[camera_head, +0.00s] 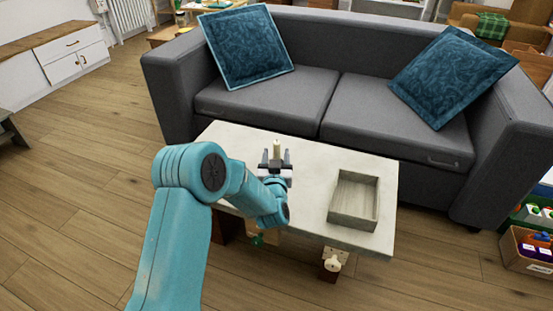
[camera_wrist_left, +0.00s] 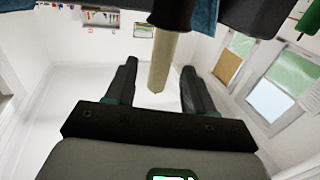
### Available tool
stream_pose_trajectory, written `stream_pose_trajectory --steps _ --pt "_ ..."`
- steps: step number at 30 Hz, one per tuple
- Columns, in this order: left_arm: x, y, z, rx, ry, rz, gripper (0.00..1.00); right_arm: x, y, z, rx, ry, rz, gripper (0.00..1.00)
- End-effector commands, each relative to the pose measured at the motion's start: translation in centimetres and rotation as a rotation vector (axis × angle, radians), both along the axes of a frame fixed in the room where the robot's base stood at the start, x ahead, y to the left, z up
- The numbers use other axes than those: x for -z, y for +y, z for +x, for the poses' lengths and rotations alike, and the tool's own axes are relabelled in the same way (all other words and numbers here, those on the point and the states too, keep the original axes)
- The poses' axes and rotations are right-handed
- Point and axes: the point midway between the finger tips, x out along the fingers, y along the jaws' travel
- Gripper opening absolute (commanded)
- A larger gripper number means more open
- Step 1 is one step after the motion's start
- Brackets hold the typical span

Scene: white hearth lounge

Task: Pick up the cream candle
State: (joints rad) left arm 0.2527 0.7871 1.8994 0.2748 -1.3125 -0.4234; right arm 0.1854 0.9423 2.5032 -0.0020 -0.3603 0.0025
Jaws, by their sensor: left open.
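The cream candle (camera_head: 277,147) stands upright at the table's middle, its lower part hidden behind my gripper. In the left wrist view, which is upside down, the candle (camera_wrist_left: 161,60) shows as a pale stick with its tip between my two dark fingers. My left gripper (camera_head: 276,160) is open, with its fingers to the left and right of the candle. The left gripper's fingers (camera_wrist_left: 159,68) show a gap on both sides of the candle. I cannot tell how deep the candle lies between them. My right gripper is in neither view.
The pale low table (camera_head: 310,158) carries an empty grey wooden tray (camera_head: 340,217) to the right of the gripper. A grey sofa (camera_head: 300,100) with blue cushions (camera_head: 248,45) stands close behind the table. Wooden floor is free at the left. A box of items (camera_head: 530,250) stands far right.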

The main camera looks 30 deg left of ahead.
Motion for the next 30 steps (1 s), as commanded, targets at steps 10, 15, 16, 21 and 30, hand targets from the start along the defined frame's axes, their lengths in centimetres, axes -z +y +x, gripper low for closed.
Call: stream_pose_trajectory --steps 10,15,16,21,30 --pt "0.1 1.7 2.6 0.000 0.001 -0.001 0.53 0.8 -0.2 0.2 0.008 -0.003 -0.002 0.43" --pt "0.1 1.6 2.6 0.001 0.001 -0.001 0.37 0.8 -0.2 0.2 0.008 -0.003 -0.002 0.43" --pt "0.1 1.6 2.6 0.001 0.001 -0.001 0.27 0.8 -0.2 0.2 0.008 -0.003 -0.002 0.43" --pt "0.1 1.6 2.5 0.000 0.000 0.000 0.00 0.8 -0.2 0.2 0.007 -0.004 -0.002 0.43" --pt "-0.5 1.6 2.5 0.000 -0.001 0.000 0.00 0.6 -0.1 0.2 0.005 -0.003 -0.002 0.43"
